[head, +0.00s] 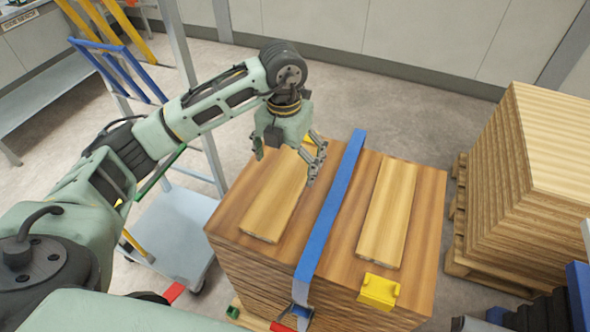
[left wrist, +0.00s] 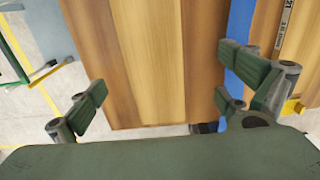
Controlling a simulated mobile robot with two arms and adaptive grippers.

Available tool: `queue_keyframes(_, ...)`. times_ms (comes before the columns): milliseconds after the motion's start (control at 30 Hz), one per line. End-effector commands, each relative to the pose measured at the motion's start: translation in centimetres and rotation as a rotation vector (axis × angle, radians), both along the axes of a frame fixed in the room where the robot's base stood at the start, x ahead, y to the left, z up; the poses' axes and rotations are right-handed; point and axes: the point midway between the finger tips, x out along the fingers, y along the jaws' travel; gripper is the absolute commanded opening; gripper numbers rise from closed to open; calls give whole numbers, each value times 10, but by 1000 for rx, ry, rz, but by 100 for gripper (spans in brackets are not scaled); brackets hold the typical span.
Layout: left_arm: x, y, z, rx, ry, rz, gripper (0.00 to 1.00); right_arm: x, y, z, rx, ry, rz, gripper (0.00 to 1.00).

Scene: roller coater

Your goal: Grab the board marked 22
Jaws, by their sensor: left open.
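A stack of wood boards (head: 232,228) stands in the middle of the head view, with two loose light boards on top. The left board (head: 272,205) lies left of the blue strap and the right board (head: 388,210) lies right of it. No number 22 is readable on either. My left gripper (head: 287,160) is open and empty, above the far end of the left board. In the left wrist view its fingers (left wrist: 165,95) are spread over wood, with the blue strap (left wrist: 238,40) to the right. My right gripper is not in view.
A yellow block (head: 379,291) sits at the stack's front right edge. A second board stack (head: 545,165) on a pallet stands at right. A grey cart (head: 170,235) with a blue frame is at left. Open floor lies behind the stack.

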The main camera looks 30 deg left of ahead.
Motion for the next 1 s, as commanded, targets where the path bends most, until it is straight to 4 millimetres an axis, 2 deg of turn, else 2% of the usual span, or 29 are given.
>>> queue_keyframes(100, 0, 3, -6, 10, 4, 6, 96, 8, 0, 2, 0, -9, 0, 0)
queue_keyframes(167, -1, 3, -12, 10, 6, 6, 96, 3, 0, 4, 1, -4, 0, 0)
queue_keyframes(400, 2, 7, -39, 9, 7, 6, 96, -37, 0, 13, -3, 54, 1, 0)
queue_keyframes(500, 4, 11, -54, 9, 8, 6, 96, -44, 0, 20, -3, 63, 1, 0)
queue_keyframes(600, 5, 11, -69, 8, 4, 4, 96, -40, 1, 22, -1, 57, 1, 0)
queue_keyframes(700, 5, 11, -76, 8, 2, 3, 96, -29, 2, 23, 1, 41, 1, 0)
queue_keyframes(833, 6, 11, -78, 8, 0, 3, 96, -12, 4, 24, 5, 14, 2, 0)
queue_keyframes(933, 5, 11, -78, 8, 0, 3, 96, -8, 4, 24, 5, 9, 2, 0)
queue_keyframes(1000, 5, 11, -78, 8, 0, 3, 90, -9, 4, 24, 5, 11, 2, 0)
